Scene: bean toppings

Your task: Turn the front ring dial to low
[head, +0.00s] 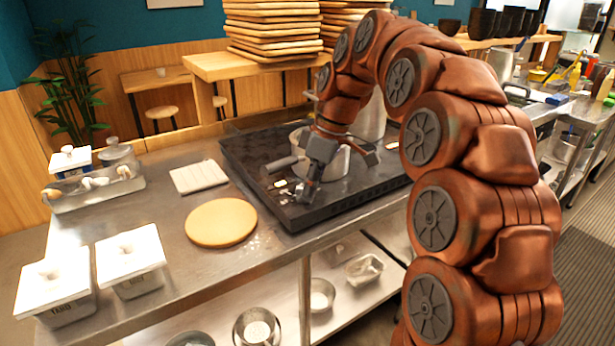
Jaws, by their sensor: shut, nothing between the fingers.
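The black stove (262,158) sits on the steel counter, right of the middle. A pale pot (334,165) with a grey handle (281,164) stands on it, partly hidden by my arm. My gripper (303,200) is shut with nothing in it, pointing down over the stove's near left side, low near the small controls. Small light marks (282,186) show on the stove just left of my fingers. The front ring dial cannot be made out clearly; my gripper may cover it. I cannot tell its setting or whether my fingers touch it.
A round wooden board (221,222) and a white ribbed tray (199,177) lie left of the stove. Lidded white containers (130,258) stand at the front left. A tall metal pot (370,118) stands behind my arm. Stacked wooden boards (273,30) rise at the back.

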